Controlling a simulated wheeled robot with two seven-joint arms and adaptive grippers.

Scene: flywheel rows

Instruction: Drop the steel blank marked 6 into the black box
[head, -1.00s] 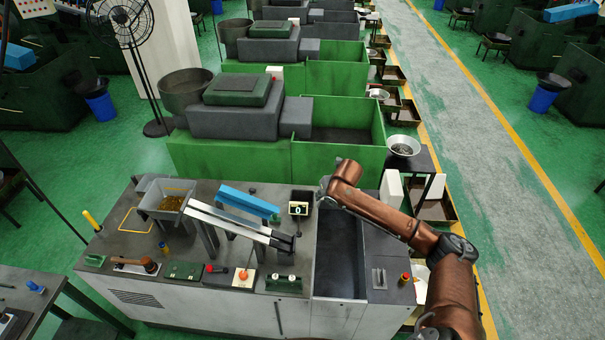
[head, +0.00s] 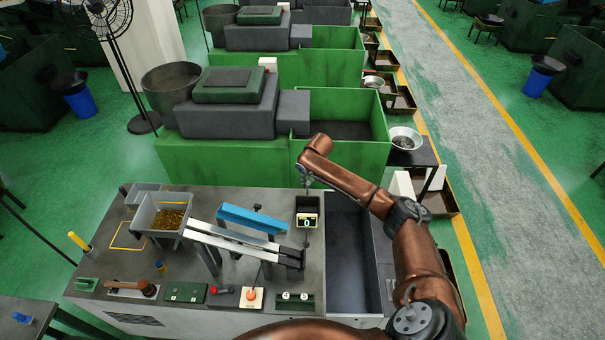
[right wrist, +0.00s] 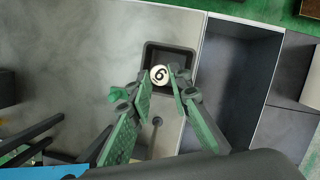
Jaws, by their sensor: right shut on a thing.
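The steel blank marked 6 (right wrist: 159,74) is a pale round disc with a dark ring and number, seen in the right wrist view. My right gripper (right wrist: 160,84) is shut on it, with a green-padded finger on each side. In that view the blank overlaps the opening of the black box (right wrist: 172,55); its height above the box is hard to tell. In the head view the right gripper (head: 306,180) is small and hangs at the far edge of the black box (head: 309,204); the blank cannot be made out there. My left gripper is out of view.
A small counter showing 0 (head: 307,220) sits at the box's near side. Left of it are a blue bar (head: 252,218), pale sloping rails (head: 232,240) and a grey bin of brass-coloured pieces (head: 158,217). A deep dark trough (head: 350,262) lies right of the box.

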